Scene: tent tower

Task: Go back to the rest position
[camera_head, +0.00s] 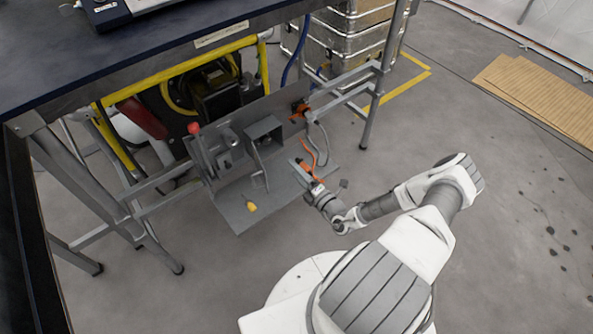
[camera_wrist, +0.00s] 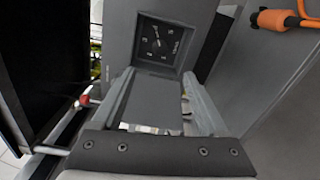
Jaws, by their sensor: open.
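My gripper (camera_head: 301,168) is over the right part of a grey panel unit (camera_head: 237,214) in the head view. In the wrist view my gripper (camera_wrist: 158,76) has its two fingers apart, with nothing held between them. Beyond the fingers is a grey face with a square dial gauge (camera_wrist: 160,43). No rest position is marked in either view.
The unit carries a box-like housing (camera_head: 264,131), a red knob (camera_head: 194,128) and a yellow piece (camera_head: 252,207). An orange connector with a cable (camera_wrist: 277,19) is at upper right in the wrist view. A dark table (camera_head: 150,45) overhangs behind.

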